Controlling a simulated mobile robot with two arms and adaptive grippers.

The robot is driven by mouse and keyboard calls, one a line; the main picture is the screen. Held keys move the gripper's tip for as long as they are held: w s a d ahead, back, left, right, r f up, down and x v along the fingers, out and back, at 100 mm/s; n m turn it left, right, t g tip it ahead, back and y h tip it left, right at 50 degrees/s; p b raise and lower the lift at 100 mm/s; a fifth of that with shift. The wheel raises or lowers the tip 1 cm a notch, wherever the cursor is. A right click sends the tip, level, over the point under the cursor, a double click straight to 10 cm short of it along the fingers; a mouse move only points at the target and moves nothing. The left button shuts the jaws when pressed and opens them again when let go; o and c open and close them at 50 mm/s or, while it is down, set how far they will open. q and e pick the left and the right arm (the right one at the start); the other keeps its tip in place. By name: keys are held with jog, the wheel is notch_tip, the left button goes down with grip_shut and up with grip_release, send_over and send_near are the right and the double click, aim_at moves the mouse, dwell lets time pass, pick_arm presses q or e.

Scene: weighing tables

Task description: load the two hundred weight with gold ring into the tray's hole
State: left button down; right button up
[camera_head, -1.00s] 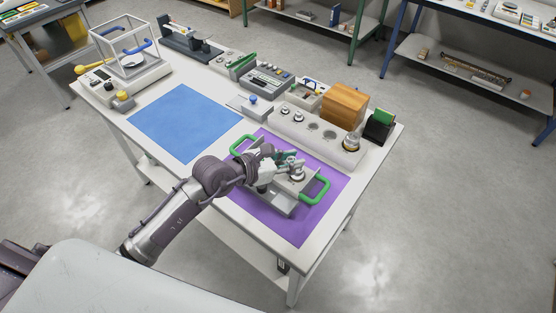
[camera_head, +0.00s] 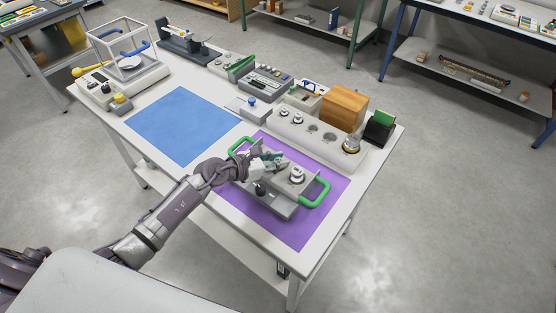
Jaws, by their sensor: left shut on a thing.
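The tray (camera_head: 271,206) is grey with two green handles and lies on the purple mat. A silver weight (camera_head: 297,175) stands upright on its right part, on a round seat. A gold ring on it is too small to make out. My left gripper (camera_head: 279,162) is over the back of the tray, to the left of that weight and apart from it. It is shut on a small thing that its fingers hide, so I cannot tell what. A dark knob (camera_head: 260,189) shows at the tray's front left. My right gripper is not in view.
A pale rack (camera_head: 322,146) behind the tray holds two small weights (camera_head: 291,115), a big weight with a golden base (camera_head: 351,144), and empty seats between. A wooden box (camera_head: 346,104) stands behind it. The blue mat (camera_head: 182,125) is clear. A glass-cased balance (camera_head: 128,64) stands far left.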

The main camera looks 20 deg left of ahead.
pick_arm(q)
jog(key=shift+f, duration=0.1)
jog(key=c, duration=1)
grip_release()
jog(key=shift+s+a+r, duration=0.1)
jog(key=shift+s+r, duration=0.05)
jog(key=shift+r, duration=0.05)
jog(key=b+v, duration=0.1)
jog(key=v, duration=0.9)
jog(key=shift+s+a, duration=0.2)
jog(key=shift+s, duration=0.05)
jog(key=shift+s+a+r, duration=0.3)
jog(key=shift+s+r, duration=0.05)
jog(key=shift+r, duration=0.05)
